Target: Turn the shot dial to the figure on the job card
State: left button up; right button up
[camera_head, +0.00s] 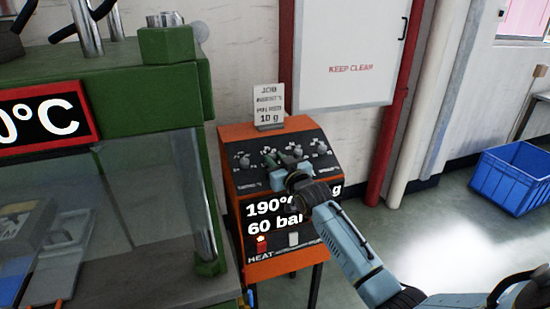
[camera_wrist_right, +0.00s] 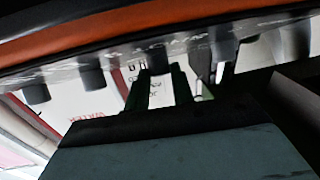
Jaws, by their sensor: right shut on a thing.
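The orange control box (camera_head: 263,132) has a row of dark dials on its sloped black face. My right gripper (camera_head: 281,159) is at the middle of that row, shut on a dial; in the wrist view its fingers (camera_wrist_right: 166,84) are on either side of a dark dial (camera_wrist_right: 157,64). I cannot read that dial's label. The job card (camera_head: 268,105) stands upright on top of the box and shows 10 g. The display (camera_head: 270,217) shows 190° and 60 bar; my gripper and wrist hide the figure before the "g". My left gripper is not in view.
Other dials flank the held one, such as the left dial (camera_head: 243,160). A green machine (camera_head: 150,75) with a clear guard stands close on the left. A red pipe (camera_head: 388,120) and a white cabinet (camera_head: 345,50) are behind. A blue crate (camera_head: 512,178) sits on the floor at right.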

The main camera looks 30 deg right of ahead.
jog(key=n+y, duration=0.2)
jog(key=shift+d+n, duration=0.3)
jog(key=shift+d+n+g+y+b, duration=0.2)
jog(key=shift+n+g+y+b, duration=0.45)
jog(key=shift+n+y, duration=0.75)
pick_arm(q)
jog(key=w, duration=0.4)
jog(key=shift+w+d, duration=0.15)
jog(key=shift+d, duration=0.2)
pick_arm(e)
jog(key=shift+r+n+y, duration=0.1)
jog(key=shift+n+y, duration=0.3)
jog(key=shift+y, duration=0.3)
pick_arm(q)
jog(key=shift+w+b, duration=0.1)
jog(key=shift+b, duration=0.2)
pick_arm(e)
jog(key=shift+n+y, duration=0.5)
jog(key=o, duration=1)
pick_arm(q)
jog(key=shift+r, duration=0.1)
